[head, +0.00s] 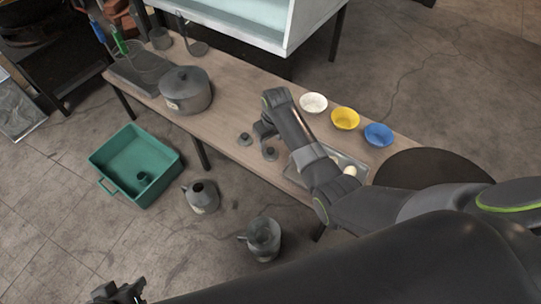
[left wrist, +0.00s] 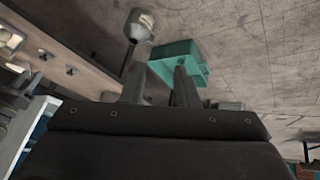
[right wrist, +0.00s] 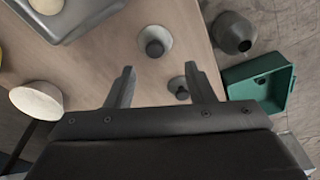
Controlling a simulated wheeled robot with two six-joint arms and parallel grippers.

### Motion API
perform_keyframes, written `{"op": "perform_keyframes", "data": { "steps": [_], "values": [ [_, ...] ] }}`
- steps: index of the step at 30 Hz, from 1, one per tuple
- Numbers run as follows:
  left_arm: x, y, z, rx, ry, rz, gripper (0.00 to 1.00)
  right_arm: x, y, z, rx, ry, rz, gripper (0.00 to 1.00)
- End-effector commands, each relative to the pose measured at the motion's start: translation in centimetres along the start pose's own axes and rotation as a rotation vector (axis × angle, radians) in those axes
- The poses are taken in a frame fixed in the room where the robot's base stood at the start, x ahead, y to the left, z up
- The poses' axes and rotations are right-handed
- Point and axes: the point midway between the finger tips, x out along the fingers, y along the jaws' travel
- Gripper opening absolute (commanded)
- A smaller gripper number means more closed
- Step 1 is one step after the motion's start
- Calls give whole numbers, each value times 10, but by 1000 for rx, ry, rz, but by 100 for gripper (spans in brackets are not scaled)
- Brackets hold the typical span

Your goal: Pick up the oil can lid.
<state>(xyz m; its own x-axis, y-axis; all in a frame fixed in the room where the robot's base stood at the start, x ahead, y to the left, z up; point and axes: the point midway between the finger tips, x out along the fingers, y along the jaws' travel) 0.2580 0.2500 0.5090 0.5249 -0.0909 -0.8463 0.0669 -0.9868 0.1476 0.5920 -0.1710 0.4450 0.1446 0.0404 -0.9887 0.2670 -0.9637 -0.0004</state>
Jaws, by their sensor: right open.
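Two small grey lids with dark knobs lie on the wooden table: one at the left (head: 245,139) and one at the right (head: 269,153). I cannot tell for sure which is the oil can lid. In the right wrist view the smaller lid (right wrist: 179,86) shows between my fingers, nearer the right finger, and the larger lid (right wrist: 155,42) lies beyond. My right gripper (head: 264,130) is open and empty above the table, close to the lids. My left gripper (head: 120,292) is at the bottom left, away from the table; its fingers are apart and empty in the left wrist view (left wrist: 158,88).
A grey pot (head: 187,92) stands left on the table. White (head: 313,102), yellow (head: 345,118) and blue (head: 378,134) bowls and a tray (head: 356,163) are at the right. Two metal cans (head: 201,197) (head: 263,240) and a green crate (head: 130,160) stand on the floor.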

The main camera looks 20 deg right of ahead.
Motion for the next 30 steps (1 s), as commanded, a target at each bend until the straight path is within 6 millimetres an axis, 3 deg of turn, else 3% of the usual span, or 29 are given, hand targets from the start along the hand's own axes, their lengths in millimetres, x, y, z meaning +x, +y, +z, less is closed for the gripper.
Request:
{"op": "perform_keyframes", "data": {
  "steps": [9,20,30],
  "values": [
    [-1,-6,-54,29,262,-36,28,15,0,0,0,-1,0,49],
    [-6,-7,-79,46,390,-51,28,21,1,0,1,-1,0,49],
    [-28,-7,-131,90,684,-80,28,34,4,0,1,-1,1,49]
  ]
}}
